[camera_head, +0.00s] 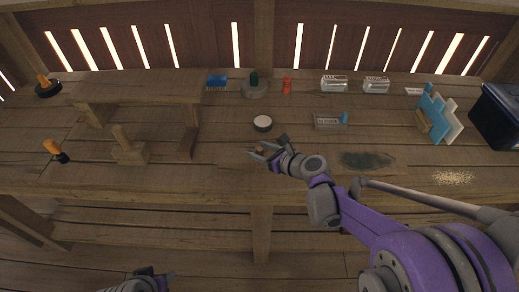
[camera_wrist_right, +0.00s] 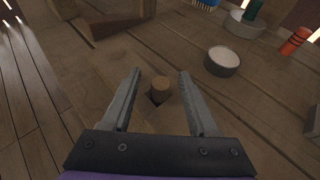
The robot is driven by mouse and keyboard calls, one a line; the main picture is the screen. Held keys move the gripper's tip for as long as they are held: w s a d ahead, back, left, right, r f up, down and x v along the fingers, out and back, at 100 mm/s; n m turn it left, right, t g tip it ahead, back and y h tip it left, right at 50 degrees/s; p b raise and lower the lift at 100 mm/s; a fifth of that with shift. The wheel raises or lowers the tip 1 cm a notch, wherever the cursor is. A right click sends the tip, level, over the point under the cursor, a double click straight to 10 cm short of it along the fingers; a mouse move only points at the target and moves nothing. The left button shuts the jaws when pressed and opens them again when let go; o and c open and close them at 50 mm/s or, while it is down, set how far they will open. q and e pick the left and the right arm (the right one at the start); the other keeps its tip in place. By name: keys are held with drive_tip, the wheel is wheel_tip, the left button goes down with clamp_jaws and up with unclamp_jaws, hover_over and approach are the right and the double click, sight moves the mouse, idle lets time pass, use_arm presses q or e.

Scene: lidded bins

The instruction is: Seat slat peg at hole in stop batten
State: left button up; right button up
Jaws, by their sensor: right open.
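A short round wooden peg (camera_wrist_right: 160,86) stands between the fingers of my right gripper (camera_wrist_right: 158,80), with a gap on both sides. A dark square-cornered patch, a hole or shadow, shows at the peg's near side; I cannot tell how deep the peg sits. In the head view my right gripper (camera_head: 259,151) is open, low over the front of the bench. I cannot clearly make out a separate slat or the batten's edges. My left gripper (camera_head: 152,281) is partly in view at the bottom edge, away from the peg; its fingers are unclear.
A round white-topped tin (camera_head: 262,123) stands just beyond the right gripper, also in the wrist view (camera_wrist_right: 223,58). A wooden block with an upright post (camera_head: 128,152) and a raised wooden shelf (camera_head: 140,87) are at left. A dark patch (camera_head: 366,161) lies right.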

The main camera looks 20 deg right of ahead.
drive_tip(key=p+v, duration=0.1)
drive_tip(key=v, duration=0.9)
drive_tip(key=shift+s+d, duration=0.2)
drive_tip(key=shift+s, duration=0.15)
drive_tip(key=shift+r, duration=0.1)
